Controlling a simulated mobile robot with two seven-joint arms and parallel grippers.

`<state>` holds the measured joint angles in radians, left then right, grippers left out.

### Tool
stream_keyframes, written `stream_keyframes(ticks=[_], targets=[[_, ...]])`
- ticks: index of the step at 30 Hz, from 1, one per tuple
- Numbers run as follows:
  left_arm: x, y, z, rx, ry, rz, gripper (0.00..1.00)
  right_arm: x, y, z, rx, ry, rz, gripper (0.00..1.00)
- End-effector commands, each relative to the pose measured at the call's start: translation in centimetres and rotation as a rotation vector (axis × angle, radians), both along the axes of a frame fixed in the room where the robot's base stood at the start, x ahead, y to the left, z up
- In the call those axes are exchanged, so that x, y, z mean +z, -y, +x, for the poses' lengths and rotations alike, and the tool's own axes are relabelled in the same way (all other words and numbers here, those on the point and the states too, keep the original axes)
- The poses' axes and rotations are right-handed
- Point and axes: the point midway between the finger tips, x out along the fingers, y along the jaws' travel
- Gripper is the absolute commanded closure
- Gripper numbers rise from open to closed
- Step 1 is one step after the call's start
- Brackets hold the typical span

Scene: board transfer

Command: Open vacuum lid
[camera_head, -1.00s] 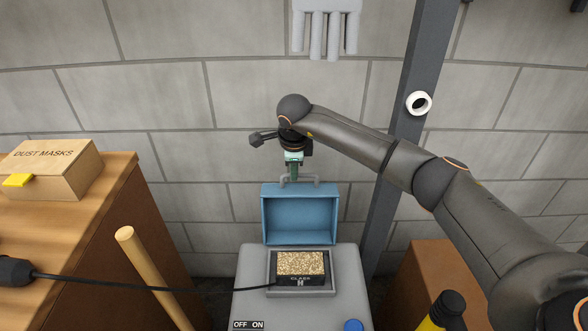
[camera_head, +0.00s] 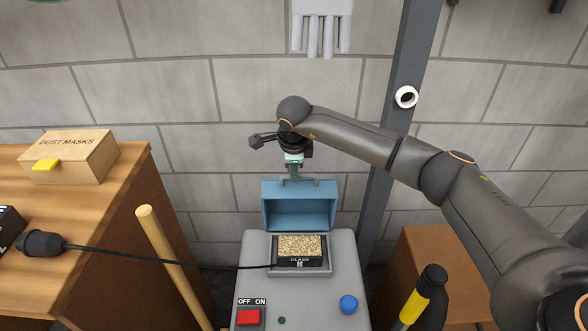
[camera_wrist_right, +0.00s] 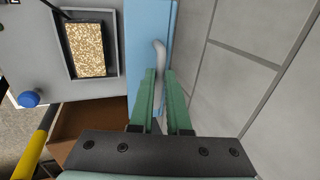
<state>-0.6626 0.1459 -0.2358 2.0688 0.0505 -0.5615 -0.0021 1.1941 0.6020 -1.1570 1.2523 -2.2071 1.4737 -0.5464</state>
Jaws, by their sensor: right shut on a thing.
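The vacuum (camera_head: 248,262) is a grey box with a blue lid (camera_head: 300,207) hinged at its back. The lid stands raised, and its hollow inside faces me. A grey handle (camera_wrist_right: 159,55) is fixed on the lid's outer side. My right gripper (camera_head: 293,178) is at the lid's top edge, its green fingers shut on the handle. In the right wrist view the fingers (camera_wrist_right: 163,85) lie on either side of the handle. Under the lid, a filter (camera_head: 300,246) with a speckled tan top and "CLASS H" label sits in the opening. My left gripper is out of view.
A wooden bench (camera_head: 127,185) with a dust masks box (camera_head: 75,157) stands at the left. A wooden handle (camera_head: 165,250) leans beside it. A black cable crosses to the vacuum. A red switch (camera_head: 248,317) and blue knob (camera_head: 348,304) sit in front. A metal post (camera_head: 395,110) stands behind my right arm.

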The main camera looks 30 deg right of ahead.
Motion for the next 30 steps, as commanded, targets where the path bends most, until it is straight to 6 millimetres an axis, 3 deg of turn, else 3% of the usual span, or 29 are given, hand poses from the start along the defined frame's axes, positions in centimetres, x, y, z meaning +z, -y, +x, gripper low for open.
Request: stream_keyframes(ticks=[12, 13, 21, 30], targets=[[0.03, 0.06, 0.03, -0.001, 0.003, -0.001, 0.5, -0.8, -0.12, -0.41, 0.001, -0.018, 0.001, 1.0], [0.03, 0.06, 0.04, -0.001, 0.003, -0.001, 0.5, -0.81, -0.12, -0.42, 0.001, -0.018, 0.001, 0.84], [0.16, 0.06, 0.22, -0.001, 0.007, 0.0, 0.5, -0.49, -0.08, -0.25, 0.001, -0.012, 0.001, 0.55], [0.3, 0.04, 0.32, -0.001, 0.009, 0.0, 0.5, 0.03, -0.09, -0.21, 0.0, -0.006, 0.001, 0.55]])
